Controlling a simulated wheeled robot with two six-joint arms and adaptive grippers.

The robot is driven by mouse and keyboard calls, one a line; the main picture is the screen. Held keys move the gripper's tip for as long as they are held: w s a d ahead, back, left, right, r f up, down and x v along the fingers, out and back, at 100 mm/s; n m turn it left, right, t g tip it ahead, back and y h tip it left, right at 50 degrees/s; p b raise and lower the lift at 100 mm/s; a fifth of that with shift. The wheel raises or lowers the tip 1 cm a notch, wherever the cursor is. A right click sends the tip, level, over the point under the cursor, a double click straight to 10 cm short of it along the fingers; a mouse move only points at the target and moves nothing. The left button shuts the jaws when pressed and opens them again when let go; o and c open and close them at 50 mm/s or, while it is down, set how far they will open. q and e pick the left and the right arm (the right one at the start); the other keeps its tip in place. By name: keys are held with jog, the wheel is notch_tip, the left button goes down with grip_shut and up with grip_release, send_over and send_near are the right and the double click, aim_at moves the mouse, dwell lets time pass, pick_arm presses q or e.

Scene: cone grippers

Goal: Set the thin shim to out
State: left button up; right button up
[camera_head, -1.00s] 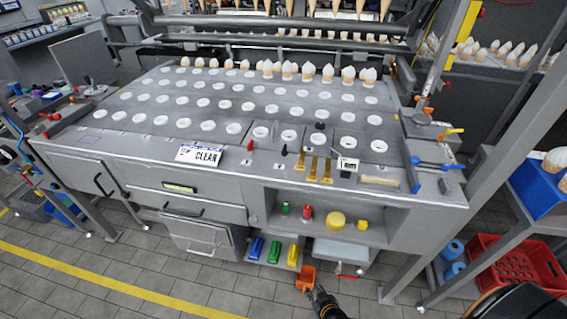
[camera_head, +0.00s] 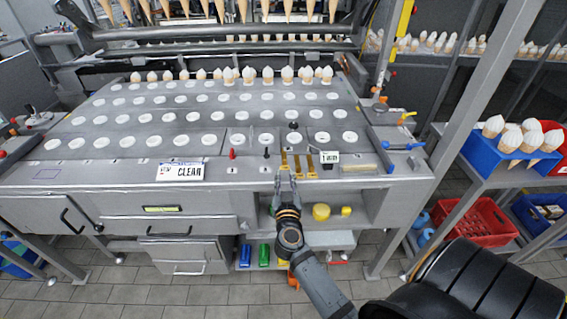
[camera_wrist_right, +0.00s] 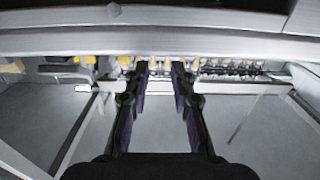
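Several brass strips, likely the shims, lie side by side at the front edge of the grey table: a left strip (camera_head: 284,160), a middle strip (camera_head: 297,163) and a right strip (camera_head: 311,166). I cannot tell which one is the thin shim. My right gripper (camera_head: 285,178) is just in front of the left strip at the table's front edge; I cannot tell whether it touches. In the right wrist view my right gripper (camera_wrist_right: 160,68) has its fingers apart with nothing visible between them. My left gripper is not in view.
A red knob (camera_head: 232,154) and a black knob (camera_head: 266,152) are to the left. An open shelf holding a yellow item (camera_head: 321,212) is below.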

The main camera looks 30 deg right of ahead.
aim_at(285, 161)
jog(key=x, duration=0.7)
jog(key=shift+w+d, duration=0.1)
grip_shut()
